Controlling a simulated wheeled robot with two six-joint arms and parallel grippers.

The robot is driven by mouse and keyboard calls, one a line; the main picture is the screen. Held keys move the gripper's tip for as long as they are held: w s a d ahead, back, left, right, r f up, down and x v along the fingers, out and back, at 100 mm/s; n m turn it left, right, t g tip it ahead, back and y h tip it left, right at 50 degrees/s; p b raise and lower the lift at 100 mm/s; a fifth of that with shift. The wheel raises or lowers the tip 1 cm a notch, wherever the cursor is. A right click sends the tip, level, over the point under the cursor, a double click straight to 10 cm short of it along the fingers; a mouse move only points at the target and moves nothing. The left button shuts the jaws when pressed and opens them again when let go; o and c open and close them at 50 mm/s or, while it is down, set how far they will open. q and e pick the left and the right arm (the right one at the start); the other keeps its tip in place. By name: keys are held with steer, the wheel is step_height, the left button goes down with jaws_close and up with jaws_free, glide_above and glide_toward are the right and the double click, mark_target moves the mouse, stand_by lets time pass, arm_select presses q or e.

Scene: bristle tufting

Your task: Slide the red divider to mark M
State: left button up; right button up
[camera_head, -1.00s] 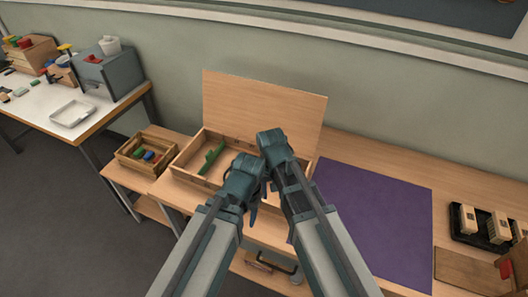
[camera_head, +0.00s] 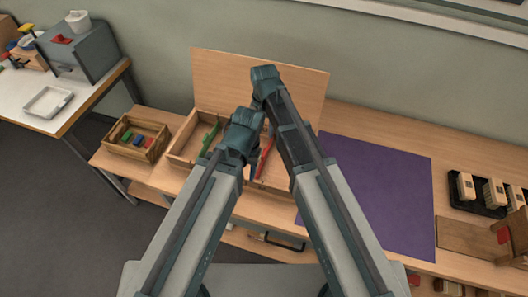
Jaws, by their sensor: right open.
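The red divider (camera_head: 265,156) stands in the wooden box (camera_head: 180,152), partly hidden between my two arms. A green divider (camera_head: 211,135) stands in the box's left part. My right gripper (camera_head: 267,100) is over the back of the box, beyond the visible part of the red divider. It is open, though its fingertips are mostly hidden. My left gripper (camera_head: 240,145) is over the middle of the box, just left of the red divider, its fingers hidden under its wrist. I cannot make out mark M or tell whether either gripper touches the divider.
A raised wooden panel (camera_head: 225,75) stands behind the box. A small crate of coloured blocks (camera_head: 137,138) is to the left. A purple mat (camera_head: 385,190) lies clear to the right. A black tray (camera_head: 470,203) with pale blocks is at the far right.

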mark_target(264, 152)
arm_select(q)
step_height(264, 152, down, 13)
steer(key=b, duration=1.2)
steer(key=shift+r, duration=0.2)
arm_select(e)
step_height(264, 152, down, 12)
steer(key=shift+f, duration=0.25)
jaws_close()
